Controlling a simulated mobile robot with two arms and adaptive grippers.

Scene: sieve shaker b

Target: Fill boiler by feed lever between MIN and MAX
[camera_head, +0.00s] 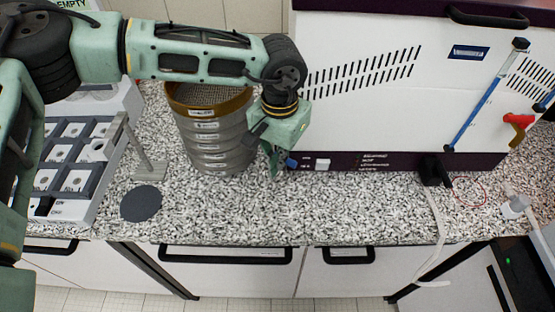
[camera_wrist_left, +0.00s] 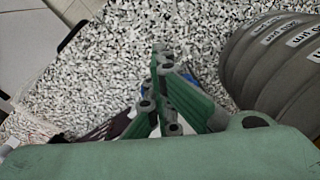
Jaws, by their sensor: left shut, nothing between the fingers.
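The white boiler cabinet (camera_head: 370,85) with a dark purple base stands at the back right. A slanted gauge tube with blue in it (camera_head: 487,98) is on its front. The MIN and MAX marks are too small to read. A red lever (camera_head: 518,122) is at the cabinet's right, and I cannot tell if it is the feed lever. A small blue knob (camera_head: 291,163) is at the base's left end. My left gripper (camera_head: 273,172) is shut and empty, pointing down just left of this knob; contact is unclear. Its closed fingers (camera_wrist_left: 160,52) show in the left wrist view. My right gripper is out of view.
A stack of grey sieves (camera_head: 215,140) stands close left of my left gripper and also shows in the left wrist view (camera_wrist_left: 280,65). A dark round disc (camera_head: 141,203) lies on the speckled counter (camera_head: 240,215). The counter's front middle is clear.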

